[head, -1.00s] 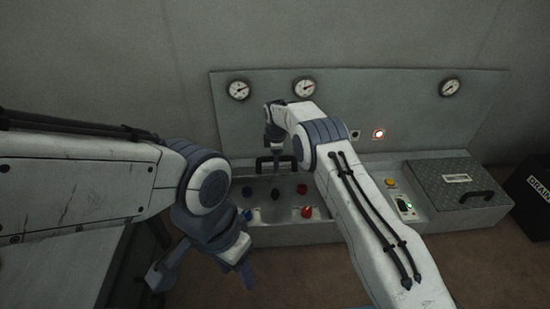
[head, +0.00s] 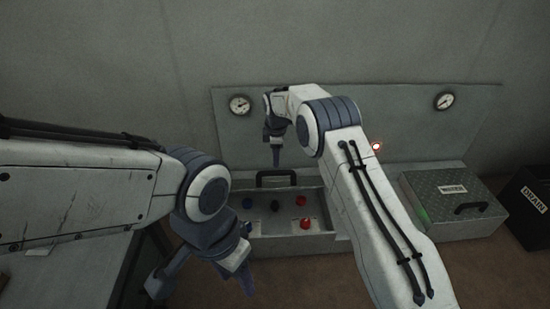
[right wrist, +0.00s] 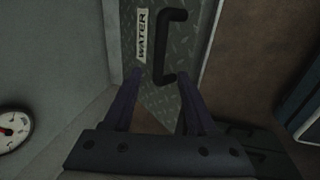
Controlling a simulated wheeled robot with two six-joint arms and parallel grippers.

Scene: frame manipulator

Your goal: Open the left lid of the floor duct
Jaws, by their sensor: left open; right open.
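The left lid of the floor duct stands raised at the back of the left compartment (head: 290,243) in the head view, seen nearly edge-on. Its black handle (head: 277,174) shows above the compartment. Inside are several red, blue and dark knobs. My right gripper (head: 276,158) points down just above the handle, open and empty. In the right wrist view, the open fingers (right wrist: 160,74) are near the lid (right wrist: 165,108) with its WATER label and black handle (right wrist: 163,45), apart from the handle as far as I can tell. My left gripper (head: 247,284) hangs at the lower left, open and empty.
The right lid (head: 450,192) is closed, with a black handle. A black DRAIN box (head: 530,200) stands at the far right. The back panel carries gauges (head: 240,104) and a lit red lamp (head: 376,146). My right arm covers the middle of the duct.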

